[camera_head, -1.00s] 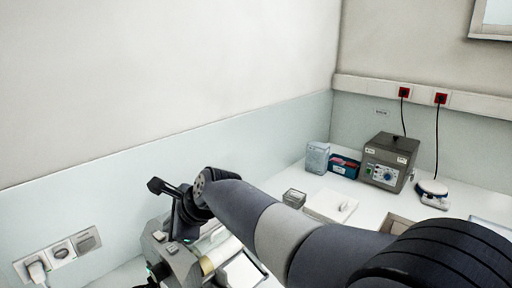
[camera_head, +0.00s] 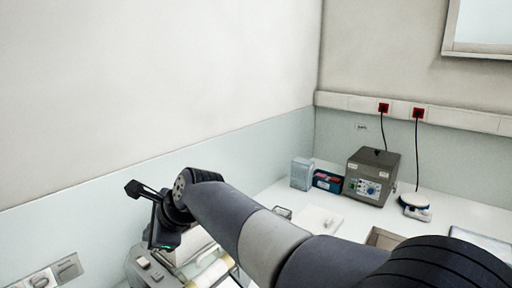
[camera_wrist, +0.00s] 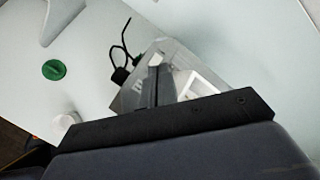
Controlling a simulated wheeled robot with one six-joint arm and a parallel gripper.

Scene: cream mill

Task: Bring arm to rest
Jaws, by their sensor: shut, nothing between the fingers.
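My dark grey arm reaches from the lower right of the head view across to the left. Its end, my gripper (camera_head: 162,241), hangs at the left above a grey bench machine with a cream roller (camera_head: 210,272). In the wrist view my gripper's fingers (camera_wrist: 155,84) are together with nothing between them. Below them in that view is part of a grey machine (camera_wrist: 150,60), partly hidden by the fingers and the dark wrist edge. I cannot tell how far the fingers are from it.
A green round thing (camera_wrist: 54,69) lies on the pale surface. Wall sockets (camera_head: 66,269) are lower left.

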